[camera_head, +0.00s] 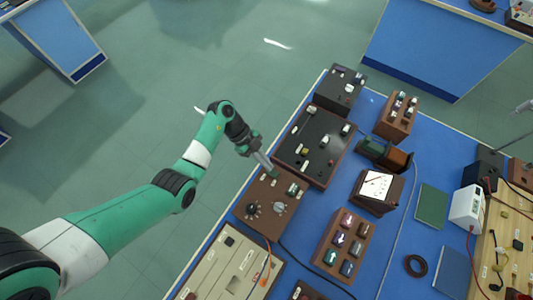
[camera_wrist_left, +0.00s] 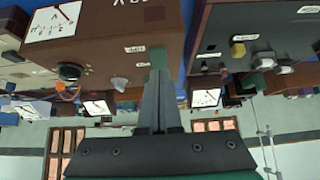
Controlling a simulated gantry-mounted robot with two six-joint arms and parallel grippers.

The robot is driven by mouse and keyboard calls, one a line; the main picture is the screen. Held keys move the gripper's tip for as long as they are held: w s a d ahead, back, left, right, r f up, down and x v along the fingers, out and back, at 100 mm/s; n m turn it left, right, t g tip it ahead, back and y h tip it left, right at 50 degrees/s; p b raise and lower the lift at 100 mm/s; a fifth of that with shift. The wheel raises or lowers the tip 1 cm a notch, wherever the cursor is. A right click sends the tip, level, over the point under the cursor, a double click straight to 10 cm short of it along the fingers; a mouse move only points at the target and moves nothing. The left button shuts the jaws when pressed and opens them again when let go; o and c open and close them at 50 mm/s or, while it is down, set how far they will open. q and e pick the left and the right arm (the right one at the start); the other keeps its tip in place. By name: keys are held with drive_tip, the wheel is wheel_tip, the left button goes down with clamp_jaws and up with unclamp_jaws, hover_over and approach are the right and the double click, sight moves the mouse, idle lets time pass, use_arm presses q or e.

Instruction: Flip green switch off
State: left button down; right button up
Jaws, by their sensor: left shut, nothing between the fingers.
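My left gripper (camera_head: 271,172) points down at the top of a brown box (camera_head: 254,198) with two knobs, in the head view. Its fingers are together and empty. In the wrist view the fingertips (camera_wrist_left: 158,72) meet or overlap a small green piece (camera_wrist_left: 158,54) on the brown box, which looks like the green switch; contact cannot be told. The fingers partly hide it. A labelled white plate lies beside it. My right gripper is not in view.
The larger dark box (camera_head: 310,145) with several small fittings stands right beside the gripper. A beige panel (camera_head: 225,263) with an orange lead lies in front. A box of several coloured switches (camera_head: 343,244) and a white meter (camera_head: 376,186) stand to the right on the blue bench.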

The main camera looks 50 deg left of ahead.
use_arm(q)
drive_tip(key=p+v, duration=0.6)
drive_tip(key=v, duration=0.7)
drive_tip(key=shift+a, duration=0.1)
idle(0.4)
